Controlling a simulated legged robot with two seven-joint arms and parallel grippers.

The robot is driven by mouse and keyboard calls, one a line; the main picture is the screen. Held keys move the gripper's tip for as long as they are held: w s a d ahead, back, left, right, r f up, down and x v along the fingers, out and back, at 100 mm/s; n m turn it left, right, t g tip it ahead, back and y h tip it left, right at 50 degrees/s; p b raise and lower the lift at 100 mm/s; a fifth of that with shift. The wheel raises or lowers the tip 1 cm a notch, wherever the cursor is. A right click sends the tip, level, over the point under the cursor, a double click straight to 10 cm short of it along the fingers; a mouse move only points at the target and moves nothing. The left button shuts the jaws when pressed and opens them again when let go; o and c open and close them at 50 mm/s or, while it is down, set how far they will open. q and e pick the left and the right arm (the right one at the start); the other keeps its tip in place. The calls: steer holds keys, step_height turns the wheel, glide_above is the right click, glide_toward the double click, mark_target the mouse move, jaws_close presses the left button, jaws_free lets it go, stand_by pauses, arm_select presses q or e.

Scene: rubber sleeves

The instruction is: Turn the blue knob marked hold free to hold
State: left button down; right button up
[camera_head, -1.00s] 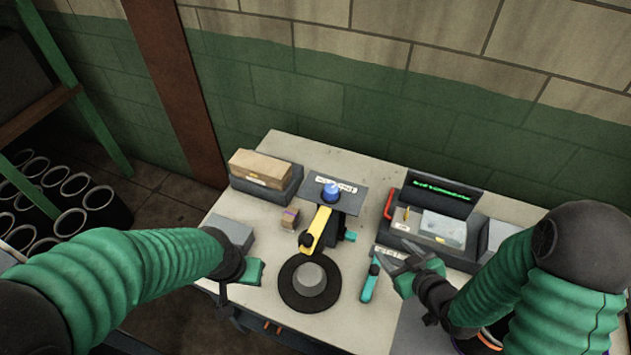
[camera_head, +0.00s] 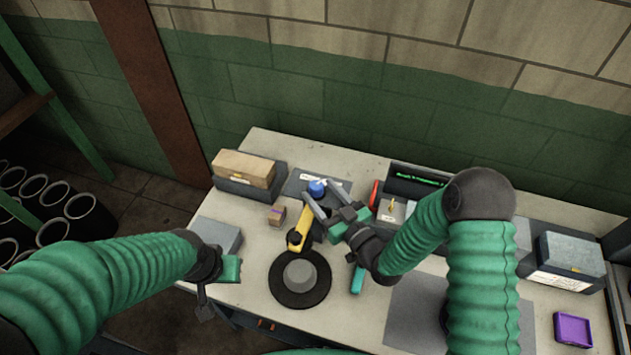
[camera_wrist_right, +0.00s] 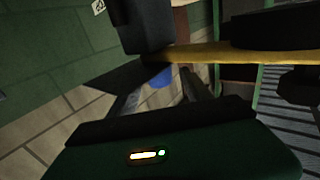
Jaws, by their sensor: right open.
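The blue knob (camera_head: 317,188) sits on a dark plate (camera_head: 298,181) with a pale label, at the back of the bench behind a yellow arm (camera_head: 303,230). My right gripper (camera_head: 320,200) is open, its grey fingers pointing at the knob from the front right. In the right wrist view the knob (camera_wrist_right: 158,76) shows between the two fingers, partly hidden; I cannot tell whether they touch it. The label's words are too small to read. My left gripper (camera_head: 222,290) is over the bench's front left edge, away from the knob; its jaws are unclear.
A box (camera_head: 243,168) in a tray is at back left. A purple tray (camera_head: 573,328) lies far right.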

mark_target(320, 192)
steer(key=shift+x, duration=1.5)
steer(key=shift+c, duration=0.4)
jaws_close()
